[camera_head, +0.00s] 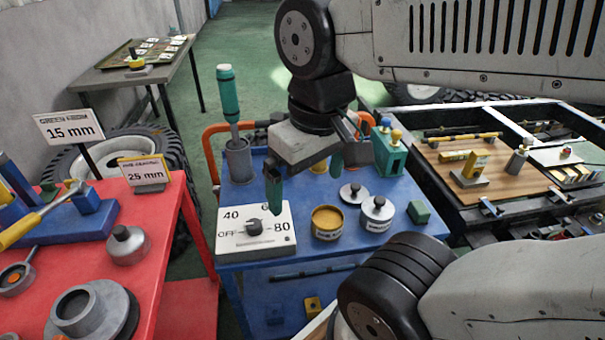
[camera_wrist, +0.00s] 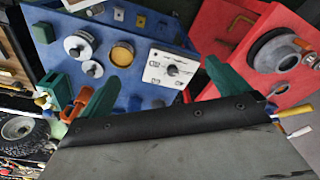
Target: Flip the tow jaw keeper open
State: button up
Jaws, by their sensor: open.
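I cannot pick out the tow jaw or its keeper with certainty in either view. My gripper (camera_head: 305,180) hangs over the blue cart (camera_head: 345,262), its two green fingers spread apart with nothing between them. In the wrist view my gripper (camera_wrist: 163,74) also shows open, with the cart top beyond the fingers. A dial box (camera_head: 256,230) with a black knob sits below and to the left of the gripper in the head view. It also shows between the fingers in the wrist view, where the dial box (camera_wrist: 165,70) looks unobstructed.
The cart carries a yellow-topped tin (camera_head: 327,222), grey lidded weights (camera_head: 377,212), a green fixture (camera_head: 388,152) and a green-handled tool (camera_head: 230,100). A red table (camera_head: 160,235) stands left. An open chassis (camera_head: 455,205) with a wooden board lies right.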

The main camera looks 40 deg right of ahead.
aim_at(566, 221)
jog(key=k, duration=0.5)
jog(key=u, duration=1.55)
jog(key=i, duration=0.7)
jog(key=z, duration=4.5)
jog(key=i, duration=0.5)
jog(key=u, duration=0.05)
